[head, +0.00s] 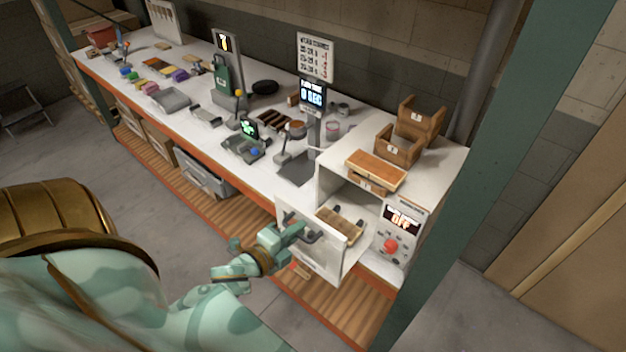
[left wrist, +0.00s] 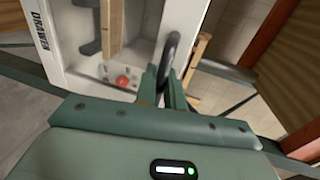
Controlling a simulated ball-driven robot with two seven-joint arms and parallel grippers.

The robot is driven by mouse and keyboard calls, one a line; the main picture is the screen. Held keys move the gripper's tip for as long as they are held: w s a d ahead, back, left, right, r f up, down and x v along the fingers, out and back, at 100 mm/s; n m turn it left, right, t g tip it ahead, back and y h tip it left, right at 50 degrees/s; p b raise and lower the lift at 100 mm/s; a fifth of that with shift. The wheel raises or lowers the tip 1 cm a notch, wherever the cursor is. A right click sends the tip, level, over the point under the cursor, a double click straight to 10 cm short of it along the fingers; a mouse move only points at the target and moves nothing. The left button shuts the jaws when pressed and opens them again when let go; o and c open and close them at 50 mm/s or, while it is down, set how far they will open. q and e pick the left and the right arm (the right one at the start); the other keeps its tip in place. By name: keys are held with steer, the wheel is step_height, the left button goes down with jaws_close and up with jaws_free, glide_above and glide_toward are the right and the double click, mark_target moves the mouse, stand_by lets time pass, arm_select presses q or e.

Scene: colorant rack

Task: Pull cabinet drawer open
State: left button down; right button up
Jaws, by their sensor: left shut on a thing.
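The white cabinet (head: 329,178) stands at the right end of the bench. Its drawer front (head: 325,262) stands out from the cabinet opening, so the drawer is at least partly open. A wooden piece with dark parts (head: 340,222) shows behind the front. My left gripper (head: 296,229) is at the front's outer side, shut on the dark drawer handle (left wrist: 169,54). My right gripper is not in view.
A control panel with a red button and an "OFF" display (head: 402,220) is right of the drawer. Wooden boxes (head: 400,150) sit on the cabinet. A green post (head: 470,170) stands near on the right. A slatted lower shelf (head: 340,310) runs below.

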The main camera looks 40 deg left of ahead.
arm_select(q)
steer(key=shift+f+v, duration=0.2)
steer(key=shift+v, duration=0.65)
steer(key=shift+f+v, duration=0.15)
steer(key=shift+v, duration=0.7)
steer(key=shift+f+v, duration=0.2)
steer(key=shift+v, duration=0.65)
steer(key=shift+s, duration=0.1)
steer(key=c, duration=1.6)
jaws_free()
steer(key=shift+c, duration=0.2)
steer(key=b+v, duration=0.3)
steer(key=v, duration=1.3)
steer(key=shift+s, duration=0.15)
